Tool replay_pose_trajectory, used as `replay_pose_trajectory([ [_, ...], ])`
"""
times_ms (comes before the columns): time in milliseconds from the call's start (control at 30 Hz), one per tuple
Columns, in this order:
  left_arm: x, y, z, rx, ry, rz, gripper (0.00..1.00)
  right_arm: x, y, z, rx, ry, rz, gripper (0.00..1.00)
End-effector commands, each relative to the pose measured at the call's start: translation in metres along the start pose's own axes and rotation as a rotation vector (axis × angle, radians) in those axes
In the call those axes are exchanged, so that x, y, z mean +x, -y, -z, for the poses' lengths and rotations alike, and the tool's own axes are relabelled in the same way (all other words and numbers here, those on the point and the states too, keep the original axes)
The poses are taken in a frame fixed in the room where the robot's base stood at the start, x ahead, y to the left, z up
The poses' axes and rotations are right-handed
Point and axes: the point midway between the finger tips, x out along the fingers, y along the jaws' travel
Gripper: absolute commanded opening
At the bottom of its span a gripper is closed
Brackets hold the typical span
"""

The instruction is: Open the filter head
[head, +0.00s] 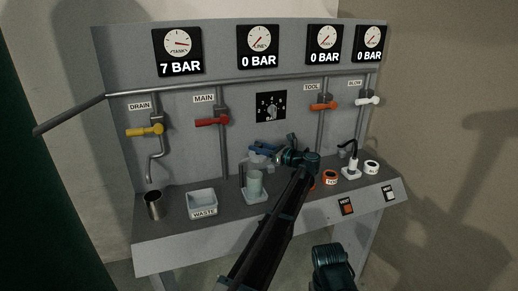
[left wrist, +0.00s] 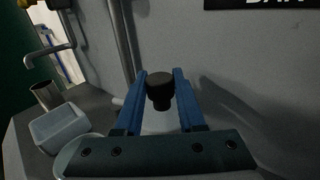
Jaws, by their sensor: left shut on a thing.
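The filter stands on the bench between the waste tray and my left arm, with a pale grey head (head: 257,161) above a clear greenish bowl (head: 254,184). My left gripper (head: 262,148) is at the top of the filter head. In the left wrist view its blue fingers (left wrist: 160,78) lie on both sides of a black knob (left wrist: 160,97), shut on it. The gripper hides the knob in the head view. The pale body below the knob is partly covered by the gripper's bar in the left wrist view.
A waste tray (head: 202,210) and a metal cup (head: 154,212) stand left of the filter. Yellow (head: 144,131), red (head: 212,121), orange (head: 324,105) and white (head: 368,101) valve handles sit on the panel. The task gauge (head: 177,44) reads 7 bar; the others read 0.

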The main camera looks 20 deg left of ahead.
Motion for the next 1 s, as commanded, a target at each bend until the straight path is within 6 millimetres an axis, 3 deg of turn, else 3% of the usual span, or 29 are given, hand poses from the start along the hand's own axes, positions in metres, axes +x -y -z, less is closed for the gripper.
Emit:
replay_pose_trajectory([
  [367, 0.0012, 0.0013, -0.0007, 0.000, 0.002, 0.000, 0.00, -0.0002, 0.0000, 0.0000, 0.000, 0.000, 0.000, 0.50],
  [400, 0.0012, 0.0013, -0.0007, 0.000, 0.002, 0.001, 0.46, -0.0002, 0.0000, 0.0000, 0.000, 0.000, 0.000, 0.50],
  [533, 0.0010, 0.0010, -0.0005, 0.000, 0.002, 0.000, 0.69, -0.0002, 0.0000, 0.0000, 0.000, 0.000, 0.000, 0.50],
  [1000, 0.0019, -0.0010, -0.0002, 0.000, 0.001, -0.001, 0.69, 0.0000, 0.0000, -0.0001, 0.000, 0.000, 0.000, 0.50],
])
